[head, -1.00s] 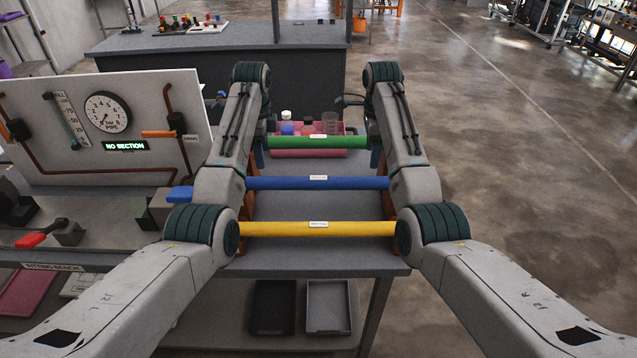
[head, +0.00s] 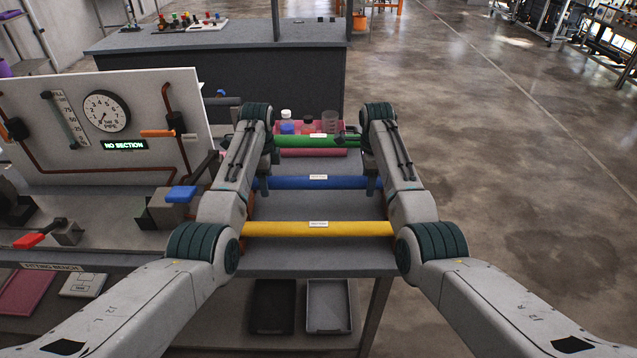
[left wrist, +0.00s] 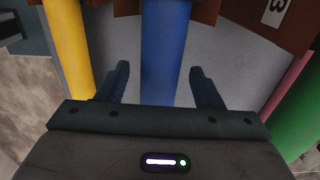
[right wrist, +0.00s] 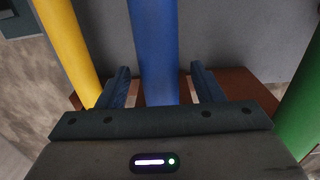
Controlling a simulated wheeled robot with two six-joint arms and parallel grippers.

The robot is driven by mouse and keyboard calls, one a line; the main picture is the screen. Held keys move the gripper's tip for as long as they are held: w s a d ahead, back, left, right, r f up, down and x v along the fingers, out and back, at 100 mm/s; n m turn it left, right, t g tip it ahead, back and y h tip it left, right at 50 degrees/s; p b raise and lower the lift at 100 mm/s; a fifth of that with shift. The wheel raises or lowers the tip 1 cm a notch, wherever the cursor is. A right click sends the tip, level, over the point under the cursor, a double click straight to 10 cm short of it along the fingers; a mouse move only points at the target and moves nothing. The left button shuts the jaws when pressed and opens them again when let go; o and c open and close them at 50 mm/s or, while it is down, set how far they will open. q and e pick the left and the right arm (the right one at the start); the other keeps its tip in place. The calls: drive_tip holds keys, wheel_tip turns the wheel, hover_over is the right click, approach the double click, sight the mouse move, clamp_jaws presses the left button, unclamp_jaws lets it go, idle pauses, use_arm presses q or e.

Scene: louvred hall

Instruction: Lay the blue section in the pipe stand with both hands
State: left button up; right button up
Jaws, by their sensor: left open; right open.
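The blue section (head: 318,182) lies across the rack on the table, between a yellow pipe (head: 318,229) and a green pipe (head: 320,141). My left gripper (head: 263,184) is open at its left end. In the left wrist view the blue section (left wrist: 164,50) runs between the spread fingers. My right gripper (head: 373,185) is open at its right end. The right wrist view also shows the blue section (right wrist: 154,50) between the fingers. I cannot tell whether any finger touches it. The grey blocks with a blue clamp (head: 181,194) and a red-handled one may be the pipe stand.
A gauge panel (head: 105,125) with a display reading NO SECTION stands at the left bench. Two trays sit on the lower shelf. The floor at right is clear.

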use_arm(q)
clamp_jaws()
use_arm(e)
clamp_jaws()
use_arm(q)
drive_tip(key=shift+r, duration=0.1)
use_arm(e)
drive_tip(key=shift+r, duration=0.1)
